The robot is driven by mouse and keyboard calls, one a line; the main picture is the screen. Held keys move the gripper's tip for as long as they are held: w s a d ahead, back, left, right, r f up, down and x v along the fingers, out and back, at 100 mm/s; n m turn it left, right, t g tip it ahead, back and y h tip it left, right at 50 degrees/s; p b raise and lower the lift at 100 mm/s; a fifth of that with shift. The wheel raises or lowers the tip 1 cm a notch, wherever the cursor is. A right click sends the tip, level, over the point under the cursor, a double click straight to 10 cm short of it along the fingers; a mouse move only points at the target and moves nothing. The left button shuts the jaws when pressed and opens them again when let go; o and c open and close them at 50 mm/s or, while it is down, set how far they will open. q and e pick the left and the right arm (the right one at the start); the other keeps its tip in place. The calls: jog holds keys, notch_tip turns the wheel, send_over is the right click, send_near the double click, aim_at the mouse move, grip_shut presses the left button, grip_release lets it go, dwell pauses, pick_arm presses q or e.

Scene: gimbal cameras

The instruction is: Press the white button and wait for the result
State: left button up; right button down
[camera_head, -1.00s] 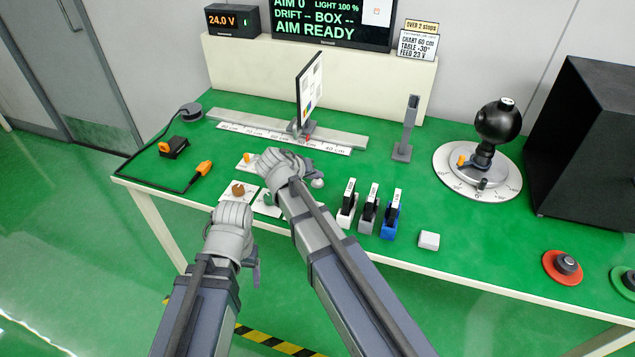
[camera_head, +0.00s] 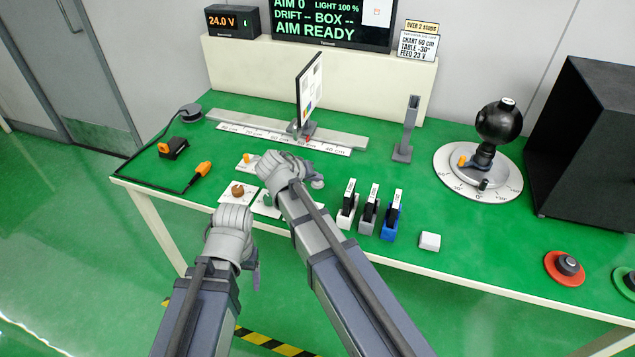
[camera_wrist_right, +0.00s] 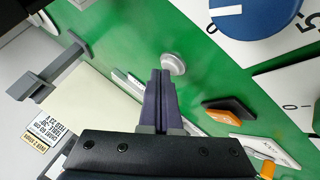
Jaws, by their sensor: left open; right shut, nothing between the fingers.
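The small round white button (camera_head: 317,183) sits on the green table, just right of my right gripper (camera_head: 274,170) in the head view. In the right wrist view the button (camera_wrist_right: 173,64) is just past the closed fingertips (camera_wrist_right: 160,74); whether they touch it I cannot tell. My right gripper is shut and empty, pointing down at the table. My left gripper (camera_head: 231,220) is in front of the table's near edge, away from the button; its fingers are mostly hidden behind its own body. The monitor (camera_head: 332,22) reads "AIM READY", "DRIFT -- BOX --" and "LIGHT 100 %".
Knobs on white plates (camera_head: 237,191) lie around my right gripper.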

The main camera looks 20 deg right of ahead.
aim_at(316, 185)
dwell(0.5)
jog(key=shift+r+p, duration=0.75)
jog(key=shift+p, duration=0.05)
notch_tip(316, 185, up, 5)
jog(key=p, duration=0.5)
dwell(0.5)
